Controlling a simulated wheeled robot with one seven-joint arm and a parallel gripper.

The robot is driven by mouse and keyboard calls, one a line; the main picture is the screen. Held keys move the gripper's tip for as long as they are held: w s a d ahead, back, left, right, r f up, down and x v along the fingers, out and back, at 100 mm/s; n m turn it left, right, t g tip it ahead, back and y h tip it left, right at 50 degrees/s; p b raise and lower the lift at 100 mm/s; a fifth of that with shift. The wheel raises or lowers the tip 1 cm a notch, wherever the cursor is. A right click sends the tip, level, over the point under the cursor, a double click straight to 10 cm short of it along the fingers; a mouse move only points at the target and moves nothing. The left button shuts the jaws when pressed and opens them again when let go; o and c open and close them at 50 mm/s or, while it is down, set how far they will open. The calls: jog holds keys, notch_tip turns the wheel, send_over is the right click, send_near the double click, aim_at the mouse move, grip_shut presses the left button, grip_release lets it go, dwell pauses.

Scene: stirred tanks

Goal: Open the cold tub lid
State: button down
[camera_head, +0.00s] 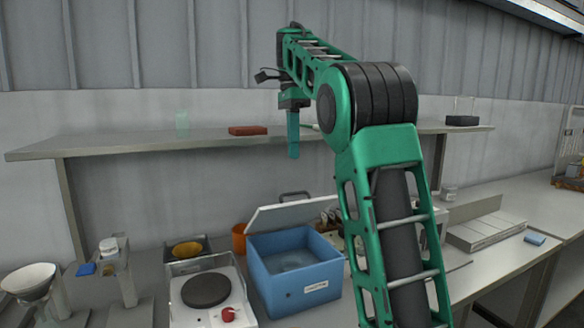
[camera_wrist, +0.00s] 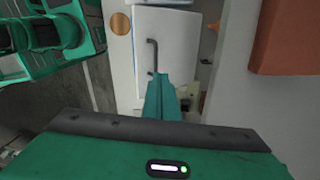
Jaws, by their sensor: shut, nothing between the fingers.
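The cold tub (camera_head: 296,285) is a blue open box with a small label on its front, in the lower middle of the head view. Its white lid (camera_head: 290,214) is raised and tilted at the back of the tub, so the inside shows. A dark bar handle (camera_head: 294,194) stands at the lid's upper edge. The wrist view shows the lid (camera_wrist: 175,45) from above, with its handle (camera_wrist: 152,57). My gripper (camera_head: 293,152) points down, shut and empty, well above the lid and apart from it. Its teal fingers also show in the wrist view (camera_wrist: 161,92).
A shelf (camera_head: 110,147) runs behind my gripper, with a red-brown block (camera_head: 248,130) on it. A hotplate (camera_head: 206,289) stands left of the tub. An orange cup (camera_head: 239,239) is behind it. A funnel (camera_head: 30,278) stands far left.

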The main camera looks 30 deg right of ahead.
jog(key=m, duration=1.7)
send_over(287, 210)
jog(key=d, duration=0.4)
jog(key=shift+w+a+f, duration=0.1)
jog(key=shift+w+f, duration=0.1)
jog(key=shift+f, duration=2.3)
jog(key=shift+w+f, duration=0.15)
jog(key=shift+f, duration=2.35)
jog(key=shift+f, duration=0.1)
